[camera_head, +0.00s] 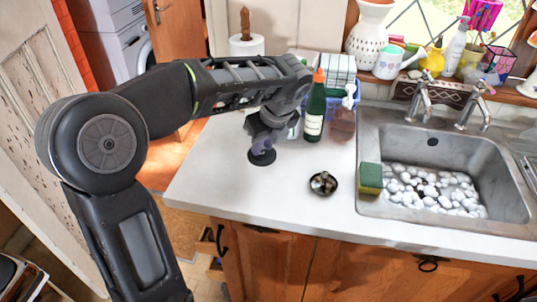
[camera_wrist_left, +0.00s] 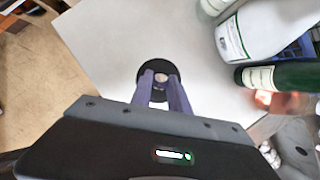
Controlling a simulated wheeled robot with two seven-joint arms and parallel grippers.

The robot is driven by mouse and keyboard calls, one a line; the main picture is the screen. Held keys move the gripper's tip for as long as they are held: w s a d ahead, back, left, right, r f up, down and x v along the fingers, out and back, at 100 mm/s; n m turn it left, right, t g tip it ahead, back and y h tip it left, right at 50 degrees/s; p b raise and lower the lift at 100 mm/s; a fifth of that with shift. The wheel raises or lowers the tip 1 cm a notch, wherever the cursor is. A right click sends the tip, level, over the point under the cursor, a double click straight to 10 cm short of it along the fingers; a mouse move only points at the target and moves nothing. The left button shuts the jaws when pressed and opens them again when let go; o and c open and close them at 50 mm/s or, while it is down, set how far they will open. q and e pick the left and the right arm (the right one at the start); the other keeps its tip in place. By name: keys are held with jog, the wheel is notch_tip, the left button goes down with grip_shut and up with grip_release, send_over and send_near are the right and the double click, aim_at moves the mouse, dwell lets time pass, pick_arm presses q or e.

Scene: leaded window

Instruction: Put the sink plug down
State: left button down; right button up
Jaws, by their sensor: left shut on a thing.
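The sink plug (camera_head: 262,159) is a flat black disc at the left part of the white worktop (camera_head: 215,180). My left gripper (camera_head: 263,147) points down at it, and its purple fingers are shut on the plug's middle. In the left wrist view the black plug (camera_wrist_left: 154,68) shows beyond and around the fingertips (camera_wrist_left: 160,82), with a pale round part between them. The plug lies flat, at or very close to the worktop; I cannot tell whether it touches. My right gripper is not in view.
A green bottle (camera_head: 314,113) stands close right of the gripper. A small dark dish (camera_head: 323,183) with small items is nearer the front. The worktop's front left is clear.

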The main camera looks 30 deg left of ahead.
aim_at(263, 154)
pick_arm(q)
jog(key=shift+f, duration=1.7)
jog(key=shift+f, duration=1.9)
jog(key=c, duration=1.3)
grip_release()
jog(key=shift+f, duration=0.15)
jog(key=shift+o, duration=0.2)
jog(key=v, duration=1.2)
jog(key=shift+r, duration=0.2)
